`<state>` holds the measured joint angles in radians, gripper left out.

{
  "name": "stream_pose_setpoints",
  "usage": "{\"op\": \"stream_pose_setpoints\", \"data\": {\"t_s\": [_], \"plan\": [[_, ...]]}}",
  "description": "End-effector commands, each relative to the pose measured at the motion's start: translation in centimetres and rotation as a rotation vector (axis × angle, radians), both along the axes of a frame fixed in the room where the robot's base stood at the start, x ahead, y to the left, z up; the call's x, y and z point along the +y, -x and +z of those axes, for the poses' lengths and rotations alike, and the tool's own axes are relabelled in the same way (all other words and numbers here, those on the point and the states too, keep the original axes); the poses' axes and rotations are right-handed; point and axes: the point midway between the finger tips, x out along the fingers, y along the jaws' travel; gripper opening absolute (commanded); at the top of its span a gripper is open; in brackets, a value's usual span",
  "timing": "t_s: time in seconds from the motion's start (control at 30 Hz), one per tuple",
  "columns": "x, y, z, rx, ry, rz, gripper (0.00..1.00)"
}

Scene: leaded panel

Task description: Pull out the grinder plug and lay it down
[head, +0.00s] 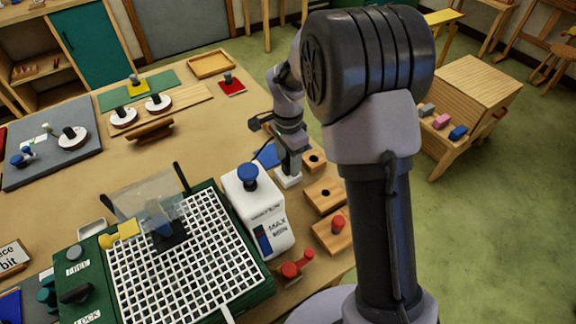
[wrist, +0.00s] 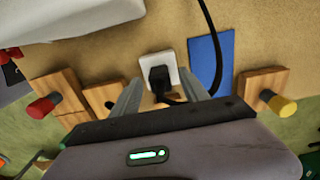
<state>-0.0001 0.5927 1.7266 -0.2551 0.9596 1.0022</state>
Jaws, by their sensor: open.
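The black grinder plug (wrist: 160,78) sits in a white socket block (wrist: 148,62) on the table in the wrist view. Its black cord runs off to the right and up past a blue pad. My gripper (wrist: 160,90) is open, with one finger on each side of the plug; I cannot tell whether either finger touches it. In the head view my gripper (head: 290,160) points down at the socket block (head: 289,180), and it hides the plug. The grinder (head: 185,255) is a green box with a white grid top, at the front left of the gripper.
Wooden blocks stand along the table edge, one with a red peg (wrist: 40,107), one with a yellow peg (wrist: 283,105). A white tank (head: 262,215) with a blue knob stands beside the grinder.

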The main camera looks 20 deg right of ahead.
Motion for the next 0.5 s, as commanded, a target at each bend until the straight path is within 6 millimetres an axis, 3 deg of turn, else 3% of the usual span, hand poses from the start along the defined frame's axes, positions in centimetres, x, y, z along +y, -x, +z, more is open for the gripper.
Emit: {"op": "stream_pose_setpoints", "data": {"t_s": [0.1, 0.37, 0.5], "plan": [[0.00, 0.00, -1.10, 0.000, 0.000, 0.000, 0.53], [0.01, 0.00, -1.22, -0.001, 0.000, -0.001, 0.53], [0.01, 0.00, -1.21, -0.001, 0.000, 0.000, 0.29]]}}
